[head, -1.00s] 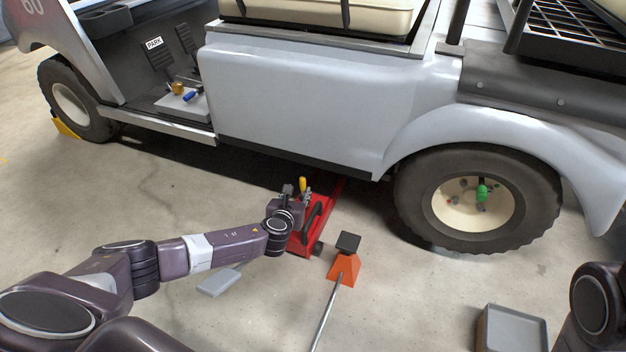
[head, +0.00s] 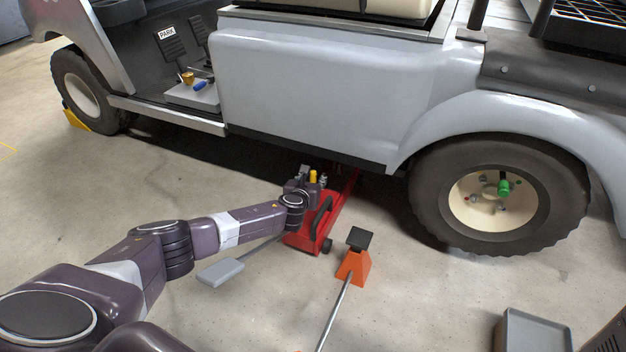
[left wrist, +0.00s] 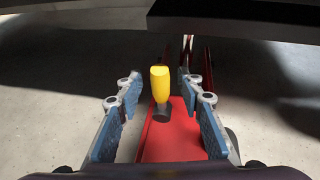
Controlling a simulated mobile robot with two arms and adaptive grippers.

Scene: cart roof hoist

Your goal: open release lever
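The release lever (head: 312,177) has a yellow grip and stands upright on the red floor jack (head: 304,240) beside the cart. My left gripper (head: 311,183) is at the lever. In the left wrist view the lever's yellow grip (left wrist: 160,84) and dark base show in the gap between two blue-padded fingers (left wrist: 160,82). The fingers are spread, with visible room on both sides of the grip, and neither appears to touch it. The red jack body (left wrist: 172,140) lies below. My right gripper is out of view.
The cart's side panel (head: 310,90) hangs just above and behind the jack. An orange jack stand (head: 355,265) is right of the jack, with a grey rod in front. A grey flat pad (head: 220,271) and a grey tray (head: 535,335) are on the floor.

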